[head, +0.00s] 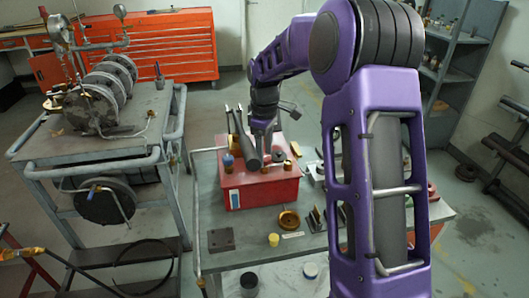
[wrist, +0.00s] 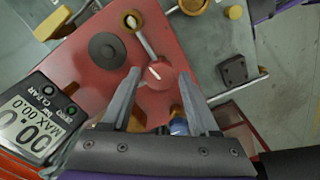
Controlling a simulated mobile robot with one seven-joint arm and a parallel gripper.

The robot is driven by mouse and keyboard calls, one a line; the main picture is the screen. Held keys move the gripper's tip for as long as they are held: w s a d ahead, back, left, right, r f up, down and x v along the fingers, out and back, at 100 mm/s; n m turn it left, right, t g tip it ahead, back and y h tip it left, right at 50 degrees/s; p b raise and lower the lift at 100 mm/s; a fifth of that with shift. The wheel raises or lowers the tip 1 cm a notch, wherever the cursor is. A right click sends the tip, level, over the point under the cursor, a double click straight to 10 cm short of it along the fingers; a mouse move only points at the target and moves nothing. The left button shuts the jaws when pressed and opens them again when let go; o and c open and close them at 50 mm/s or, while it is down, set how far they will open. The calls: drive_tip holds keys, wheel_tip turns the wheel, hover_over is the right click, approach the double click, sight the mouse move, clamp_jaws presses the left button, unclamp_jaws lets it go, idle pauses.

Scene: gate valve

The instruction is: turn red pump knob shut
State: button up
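The red pump (head: 258,190) is a box on the grey workbench, and its red top also fills the middle of the wrist view (wrist: 85,62). The red knob (wrist: 157,76) is round, with a white mark on its top pointing up-left. My gripper (wrist: 159,73) is open, with one fingertip on the left of the knob and one on the right; I cannot tell whether they touch it. In the head view my gripper (head: 258,148) is low over the pump's top, and the knob is hard to make out there.
On the pump top are a blue fitting (head: 228,160), a black round cap (wrist: 107,46) and a lever with a brass ring (wrist: 131,20). A brass dish (head: 289,220), yellow cylinder (head: 273,240) and dark square block (head: 221,240) lie in front. A digital gauge (wrist: 38,120) shows at lower left.

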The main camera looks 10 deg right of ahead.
clamp_jaws()
drive_tip(key=m+p, duration=0.2)
drive_tip(key=m, duration=0.2)
drive_tip(key=shift+r+m, duration=0.15)
drive_tip(key=shift+m, duration=0.15)
drive_tip(key=m+p, duration=0.1)
drive_tip(key=m, duration=0.4)
drive_tip(key=m+p, duration=0.2)
drive_tip(key=m, duration=0.3)
drive_tip(key=shift+m, duration=0.4)
drive_tip(key=shift+m+p, duration=0.55)
drive_tip(key=shift+m, duration=1.75)
